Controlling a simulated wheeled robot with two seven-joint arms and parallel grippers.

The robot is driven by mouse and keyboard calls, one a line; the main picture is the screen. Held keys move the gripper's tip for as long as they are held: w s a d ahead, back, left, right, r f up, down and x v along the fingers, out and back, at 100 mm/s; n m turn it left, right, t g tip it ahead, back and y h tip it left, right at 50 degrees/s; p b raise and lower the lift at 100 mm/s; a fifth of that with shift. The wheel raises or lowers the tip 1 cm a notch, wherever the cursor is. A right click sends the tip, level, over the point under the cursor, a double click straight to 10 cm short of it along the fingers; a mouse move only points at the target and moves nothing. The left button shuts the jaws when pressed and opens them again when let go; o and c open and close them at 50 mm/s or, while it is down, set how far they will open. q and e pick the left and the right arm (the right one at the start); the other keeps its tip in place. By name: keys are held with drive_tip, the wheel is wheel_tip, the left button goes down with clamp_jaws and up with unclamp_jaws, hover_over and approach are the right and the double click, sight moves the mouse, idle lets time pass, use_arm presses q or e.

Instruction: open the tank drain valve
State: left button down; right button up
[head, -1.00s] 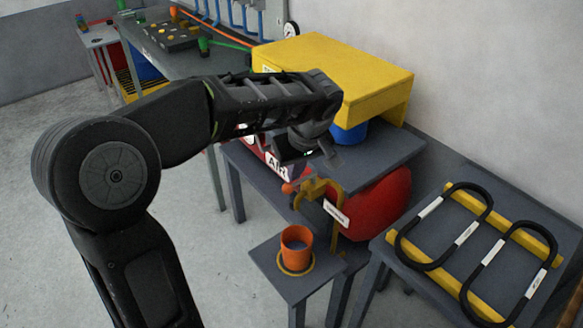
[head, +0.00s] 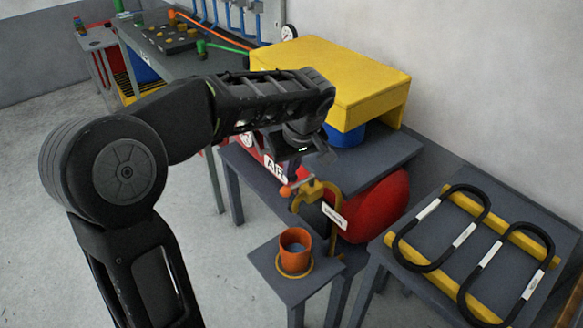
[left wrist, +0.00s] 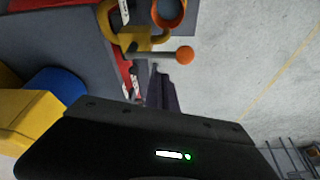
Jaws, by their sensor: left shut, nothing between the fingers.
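The red air tank (head: 378,207) lies under a grey table, partly hidden. At its near end stands a yellow bracket (head: 331,222), with the drain valve's orange ball knob (head: 285,191) beside it. In the left wrist view the knob (left wrist: 184,55) sits on a short lever next to the yellow bracket (left wrist: 112,22). My left gripper (head: 321,157) is above the valve, shut and empty, apart from the knob. Its dark fingers (left wrist: 165,90) also show in the left wrist view, below the knob in the picture. My right gripper is out of view.
An orange cup (head: 296,240) stands on a small grey stand (head: 321,281) below the valve. A yellow cover (head: 335,72) stands on the grey table above the tank. A rack with black loops (head: 427,266) is at the right. Open floor lies at the left.

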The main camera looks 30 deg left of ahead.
use_arm(q)
wheel_tip(320, 180, up, 11)
drive_tip(key=shift+d+r+p, duration=0.2)
drive_tip(key=shift+p, duration=0.2)
idle(0.5)
